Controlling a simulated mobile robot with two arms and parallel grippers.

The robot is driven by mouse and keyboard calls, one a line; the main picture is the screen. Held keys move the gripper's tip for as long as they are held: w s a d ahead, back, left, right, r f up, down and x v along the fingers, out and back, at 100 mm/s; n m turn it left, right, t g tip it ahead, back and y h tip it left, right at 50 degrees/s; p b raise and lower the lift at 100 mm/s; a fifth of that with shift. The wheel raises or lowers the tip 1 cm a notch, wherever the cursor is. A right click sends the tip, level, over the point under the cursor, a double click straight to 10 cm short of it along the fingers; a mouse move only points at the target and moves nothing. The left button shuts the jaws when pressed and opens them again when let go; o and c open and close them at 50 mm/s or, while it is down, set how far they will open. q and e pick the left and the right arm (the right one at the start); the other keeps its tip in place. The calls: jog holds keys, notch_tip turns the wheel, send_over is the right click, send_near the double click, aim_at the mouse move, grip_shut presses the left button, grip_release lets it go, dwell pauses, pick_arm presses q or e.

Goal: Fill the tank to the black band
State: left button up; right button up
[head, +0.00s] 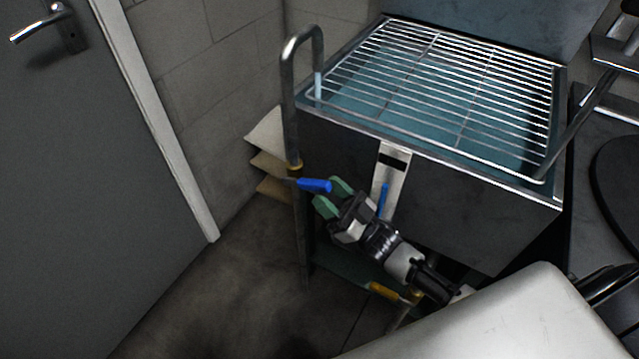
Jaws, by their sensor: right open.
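The tank (340,148) is a dark metal box with a wire rack (440,85) over bluish water. On its front a pale gauge plate (401,172) carries a black band (393,160). A blue column (384,199) in the gauge tops out below the band. A grey pipe (290,110) bends over the tank's left corner, and a pale blue stream (318,86) falls from its spout. A blue lever (314,185) sticks out sideways from the pipe. My right gripper (331,197), with green fingertips, is open just right of the lever. Contact cannot be told. My left gripper is out of view.
A yellow handle (383,290) sits low under the tank. Tan boards (268,163) jut out behind the pipe by the wall. A grey door (80,200) stands at left, with clear floor (235,290) before it. Dark equipment (615,180) stands at right.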

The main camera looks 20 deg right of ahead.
pick_arm(q)
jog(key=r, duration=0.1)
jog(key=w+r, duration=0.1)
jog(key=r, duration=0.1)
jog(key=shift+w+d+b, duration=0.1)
jog(key=shift+b, duration=0.2)
pick_arm(e)
jog(key=v, duration=0.7)
jog(key=shift+s+d+f, duration=0.1)
jog(key=shift+s, duration=0.05)
